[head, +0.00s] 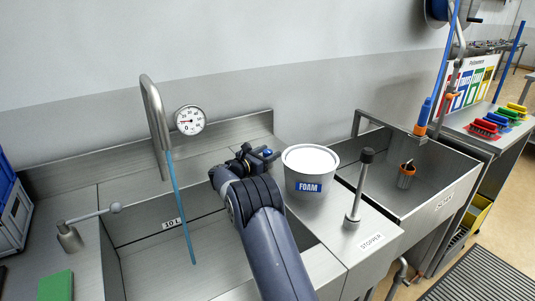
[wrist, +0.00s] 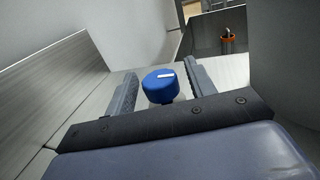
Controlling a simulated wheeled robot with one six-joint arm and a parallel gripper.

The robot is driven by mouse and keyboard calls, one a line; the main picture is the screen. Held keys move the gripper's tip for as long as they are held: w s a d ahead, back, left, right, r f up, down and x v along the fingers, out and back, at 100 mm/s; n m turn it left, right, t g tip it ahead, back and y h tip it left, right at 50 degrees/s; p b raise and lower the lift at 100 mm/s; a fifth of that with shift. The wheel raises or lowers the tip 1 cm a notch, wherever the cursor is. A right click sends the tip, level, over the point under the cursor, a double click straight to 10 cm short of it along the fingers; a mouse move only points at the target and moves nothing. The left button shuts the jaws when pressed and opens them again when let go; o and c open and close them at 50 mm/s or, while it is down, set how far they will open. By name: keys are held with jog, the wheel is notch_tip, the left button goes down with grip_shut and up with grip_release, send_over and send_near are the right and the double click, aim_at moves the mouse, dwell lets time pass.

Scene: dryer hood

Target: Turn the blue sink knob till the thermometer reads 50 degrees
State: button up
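The blue sink knob (wrist: 160,87) has a white mark on top and stands at the back of the sink counter. It also shows in the head view (head: 267,153), partly covered by my gripper (head: 256,157). In the wrist view my gripper (wrist: 160,78) is open, with one finger on each side of the knob and a visible gap on both sides. The round white thermometer (head: 190,120) is on the wall side beside the faucet. Its needle seems to point left, but the exact reading is too small to tell.
Blue water runs from the faucet (head: 154,105) into the sink (head: 150,258). A white FOAM bucket (head: 310,172) stands close right of my gripper. A stopper lever (head: 361,185) is further right. A lever handle (head: 90,215) and a green sponge (head: 56,286) lie left.

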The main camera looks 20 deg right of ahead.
jog(key=c, duration=0.9)
jog(key=shift+f+n+t+y+b, duration=0.15)
jog(key=shift+n+t+y+b, duration=0.3)
jog(key=shift+t+b, duration=0.3)
jog(key=shift+s+f+n+t+y+b, duration=0.1)
jog(key=shift+n+t+y+b, duration=0.25)
jog(key=shift+n+t+b, duration=0.45)
jog(key=n+t+y+b, duration=0.2)
jog(key=b, duration=0.3)
jog(key=shift+d+f+t+y, duration=0.1)
jog(key=shift+t+y, duration=0.15)
jog(key=shift+y, duration=0.05)
jog(key=n+t+y+b, duration=0.2)
jog(key=y+b, duration=0.1)
jog(key=b, duration=0.3)
jog(key=shift+n+b, duration=0.25)
jog(key=shift+b, duration=0.2)
jog(key=shift+r+n+t+y+b, duration=0.3)
jog(key=shift+n+t+y+b, duration=0.15)
jog(key=shift+y+b, duration=0.35)
